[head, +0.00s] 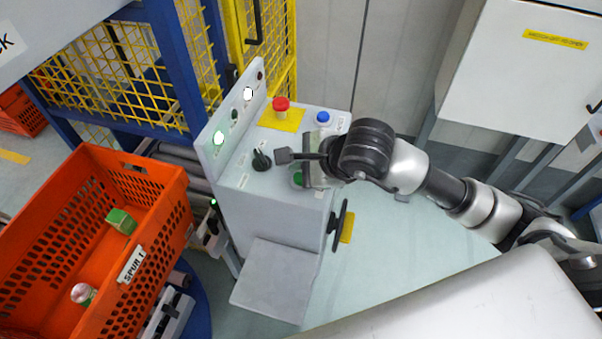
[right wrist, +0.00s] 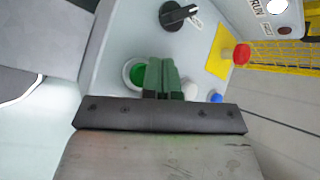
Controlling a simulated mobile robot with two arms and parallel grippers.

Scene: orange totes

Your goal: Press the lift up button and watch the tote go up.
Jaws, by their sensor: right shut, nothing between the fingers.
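The control panel (head: 238,182) is a light grey console with several buttons. A green button (head: 297,179) sits near its front edge, and it also shows in the right wrist view (right wrist: 137,74). A white button (right wrist: 190,89) and a blue button (head: 323,117) lie farther along the row. I cannot read which is lift up. My right gripper (head: 311,173) is shut and empty over the panel; in the right wrist view its fingers (right wrist: 162,76) appear beside the green button, contact unclear. The orange tote (head: 135,264), labelled SPUR.1, holds a green box and a small round item. My left gripper is out of view.
A red mushroom button (head: 281,104) on a yellow plate and a black knob (head: 262,160) stand on the panel. Two lamps on its upright face are lit. A blue frame with yellow mesh (head: 110,82) stands behind. A white cabinet (head: 520,75) is at the right.

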